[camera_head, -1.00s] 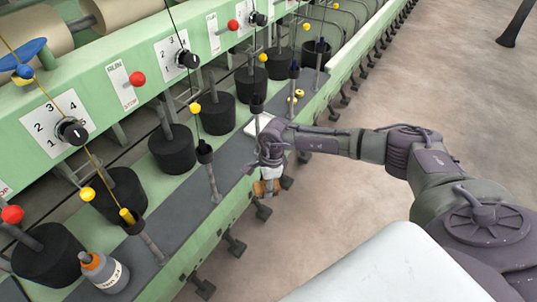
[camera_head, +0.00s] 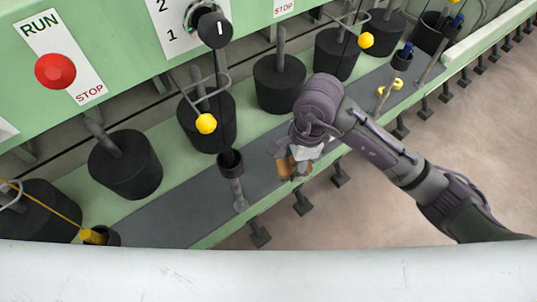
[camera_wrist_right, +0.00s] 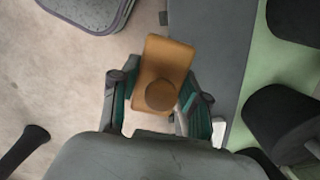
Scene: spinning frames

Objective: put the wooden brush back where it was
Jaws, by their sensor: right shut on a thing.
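The wooden brush is a brown block with a round knob, clear in the right wrist view (camera_wrist_right: 168,62). It shows small and partly hidden in the head view (camera_head: 286,168). My right gripper (camera_head: 295,164) is shut on it, with one finger on each side in the wrist view. The gripper holds the brush by the front edge of the grey strip (camera_head: 170,222) on the green machine. I cannot tell whether the brush touches the strip. My left gripper is not in view.
Black cylinders (camera_head: 125,165) stand in a row behind the strip. An upright post with a black cup (camera_head: 231,163) stands left of the gripper. Yellow balls (camera_head: 206,124) hang near the cylinders. A red knob (camera_head: 55,71) sits on the panel. Bare floor (camera_head: 480,130) lies at right.

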